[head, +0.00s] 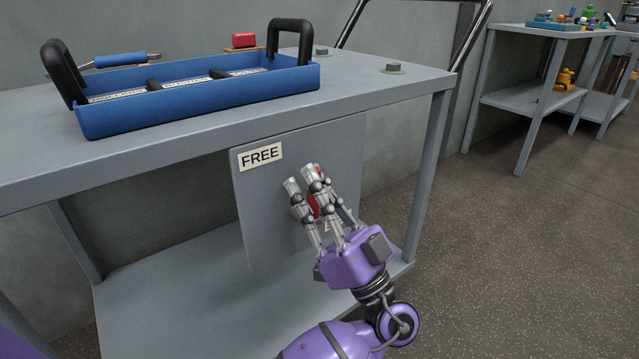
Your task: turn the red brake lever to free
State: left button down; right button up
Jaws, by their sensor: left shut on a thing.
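The red brake lever (313,206) is on a grey panel (262,215) under the cart's top. Only parts of it show, between and behind the fingers of my left gripper (303,180). The gripper is shut on the lever, with its fingers pointing up and slightly left. A white label reading FREE (261,155) is at the panel's upper left, up and left of the lever. Another label is mostly hidden behind the gripper. The lever's pivot is hidden. My right gripper is not in view.
The cart's grey top (400,84) overhangs the panel, and a cart leg (430,175) stands to the right. A blue tray (205,100) with black handles and a red block (244,40) sit on top. A lower shelf (180,300) is below. Another table (520,98) stands back right.

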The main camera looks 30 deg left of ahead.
pick_arm(q)
jog(key=shift+s+a+n+g, duration=0.1)
jog(key=shift+s+n+g, duration=0.1)
jog(key=shift+n+g, duration=0.55)
jog(key=c, duration=1.7)
grip_release()
jog(key=shift+o, duration=0.2)
jog(key=v, duration=1.2)
